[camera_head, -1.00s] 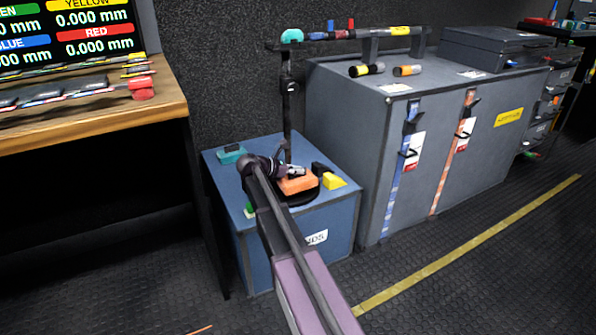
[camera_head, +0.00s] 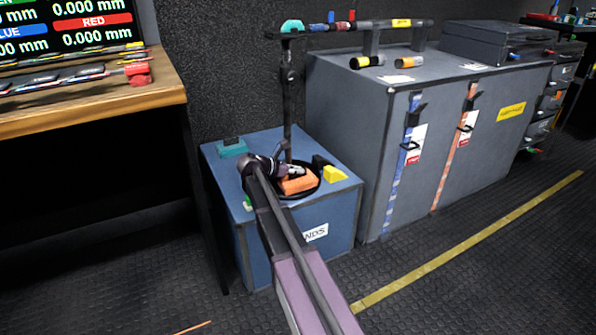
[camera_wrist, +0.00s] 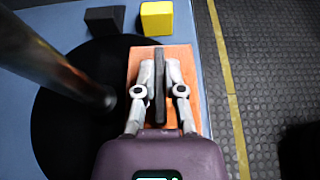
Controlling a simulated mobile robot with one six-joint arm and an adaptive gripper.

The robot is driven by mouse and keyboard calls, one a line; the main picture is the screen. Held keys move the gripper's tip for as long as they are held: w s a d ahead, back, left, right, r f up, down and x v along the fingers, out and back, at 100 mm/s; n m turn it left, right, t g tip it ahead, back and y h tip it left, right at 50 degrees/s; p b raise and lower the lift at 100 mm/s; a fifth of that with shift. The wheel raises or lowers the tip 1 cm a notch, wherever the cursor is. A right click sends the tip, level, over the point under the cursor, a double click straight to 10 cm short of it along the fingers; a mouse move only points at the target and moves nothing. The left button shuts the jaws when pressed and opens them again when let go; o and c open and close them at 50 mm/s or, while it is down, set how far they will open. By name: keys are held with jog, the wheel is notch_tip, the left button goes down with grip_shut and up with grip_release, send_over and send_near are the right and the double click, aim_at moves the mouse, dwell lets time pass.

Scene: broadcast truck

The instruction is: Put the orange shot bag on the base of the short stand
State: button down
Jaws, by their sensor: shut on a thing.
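The orange shot bag (camera_head: 298,185) is held over the round black base (camera_head: 314,190) of the short stand, whose dark pole (camera_head: 288,115) rises beside it. In the wrist view the bag (camera_wrist: 183,54) covers the right part of the base (camera_wrist: 60,125), right of the pole (camera_wrist: 60,60). My gripper (camera_head: 288,171) is above the bag; in the wrist view its fingers (camera_wrist: 159,85) are shut on a dark upright strip on top of the bag. I cannot tell whether the bag's underside touches the base.
The stand is on a blue box (camera_head: 285,235). A yellow block (camera_head: 335,174) and a black wedge (camera_head: 320,162) lie close to the base, a teal piece (camera_head: 232,149) at the left. A grey cabinet (camera_head: 350,130) stands right, a wooden desk (camera_head: 90,105) left.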

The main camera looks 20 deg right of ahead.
jog(key=c, duration=0.7)
grip_release()
jog(key=shift+c, duration=0.2)
jog(key=shift+a+r+p, duration=0.3)
jog(key=shift+a+p, duration=0.05)
jog(key=shift+a, duration=0.1)
jog(key=p+v, duration=0.2)
jog(key=v, duration=0.4)
jog(key=shift+a, duration=0.3)
jog(key=shift+s, duration=0.15)
